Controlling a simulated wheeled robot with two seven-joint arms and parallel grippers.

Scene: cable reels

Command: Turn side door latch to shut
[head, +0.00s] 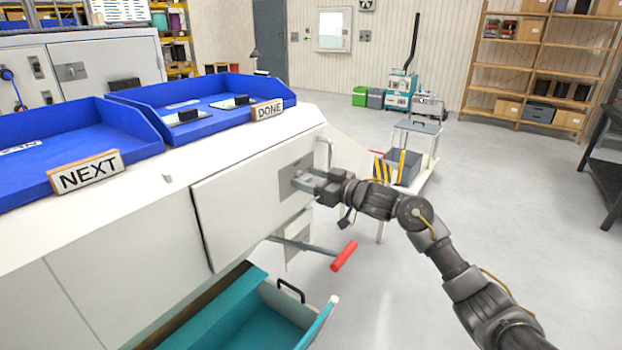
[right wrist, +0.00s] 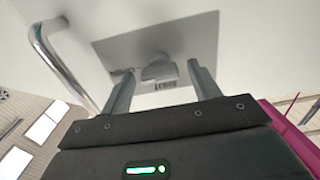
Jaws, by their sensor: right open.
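The side door (head: 240,205) is a pale panel on the side of the white bench, with a dark gap along its left edge. A grey latch plate (head: 287,181) sits near its right end and also shows in the right wrist view (right wrist: 205,40). The small grey latch knob (right wrist: 158,69) stands out from that plate. My right gripper (head: 308,180) is at the plate. In the right wrist view its two fingers (right wrist: 160,72) are apart, with the knob between their tips and a gap visible on each side. The fingers hide the knob in the head view. My left gripper is out of view.
A metal handle bar (right wrist: 65,65) stands beside the plate. Below the door are a red-gripped lever (head: 343,256) and an open teal drawer (head: 240,315). Blue trays (head: 140,133) sit on the bench top. A cart (head: 412,165) stands behind my right arm.

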